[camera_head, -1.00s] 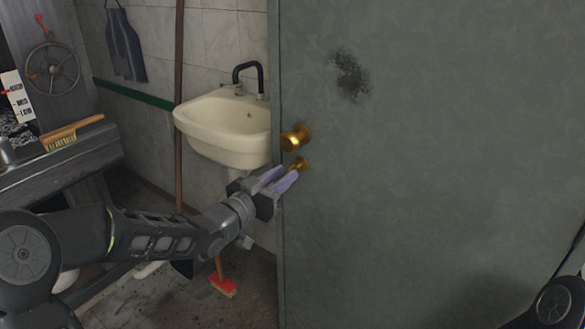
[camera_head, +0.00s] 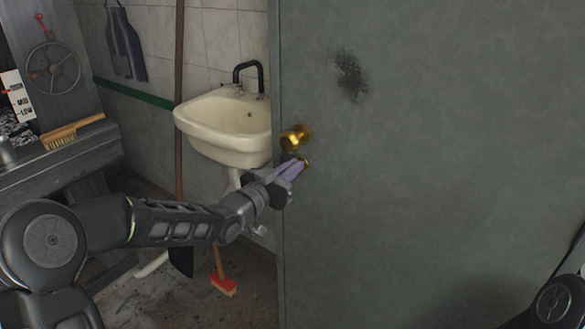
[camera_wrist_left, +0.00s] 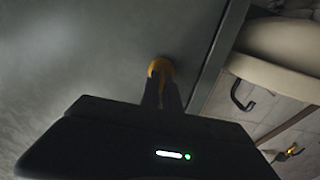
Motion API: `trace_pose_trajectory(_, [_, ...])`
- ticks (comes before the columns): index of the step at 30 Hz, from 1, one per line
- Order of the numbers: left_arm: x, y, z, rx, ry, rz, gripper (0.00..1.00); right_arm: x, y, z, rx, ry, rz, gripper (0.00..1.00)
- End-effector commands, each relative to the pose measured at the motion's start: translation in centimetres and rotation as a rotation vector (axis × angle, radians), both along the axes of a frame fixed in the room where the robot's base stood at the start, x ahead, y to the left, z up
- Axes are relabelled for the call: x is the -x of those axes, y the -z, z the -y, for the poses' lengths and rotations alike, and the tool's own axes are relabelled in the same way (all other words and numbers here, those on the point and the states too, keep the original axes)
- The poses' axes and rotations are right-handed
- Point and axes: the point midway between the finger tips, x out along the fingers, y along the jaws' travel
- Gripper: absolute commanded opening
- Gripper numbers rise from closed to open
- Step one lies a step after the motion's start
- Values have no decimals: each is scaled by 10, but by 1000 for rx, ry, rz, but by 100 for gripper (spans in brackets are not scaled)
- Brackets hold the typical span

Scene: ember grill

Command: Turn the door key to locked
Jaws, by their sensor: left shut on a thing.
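The grey-green door (camera_head: 430,150) fills the right of the head view. A round brass knob (camera_head: 294,138) sits near its left edge. Just below it, a little of the brass key and lock (camera_head: 307,163) shows past my fingertips. My left gripper (camera_head: 297,168) reaches in from the left, its pale purple fingers shut on the key, which they mostly hide. The left wrist view shows the fingers (camera_wrist_left: 161,88) close together against a brass piece (camera_wrist_left: 160,66) on the door. The key's exact angle cannot be told. My right gripper is out of view.
A cream sink (camera_head: 225,125) with a black tap stands behind the door's left edge. A dark bench (camera_head: 60,170) with a brush (camera_head: 72,132) is at the left.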

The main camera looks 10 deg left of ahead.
Motion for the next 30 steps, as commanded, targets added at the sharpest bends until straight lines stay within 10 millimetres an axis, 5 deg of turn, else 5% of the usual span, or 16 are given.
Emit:
trace_pose_trajectory(19, [0, 1, 0, -19, 0, 9, 0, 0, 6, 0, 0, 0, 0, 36])
trace_pose_trajectory(30, [1, 5, 2, -178, 0, 75, 0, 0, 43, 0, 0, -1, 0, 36])
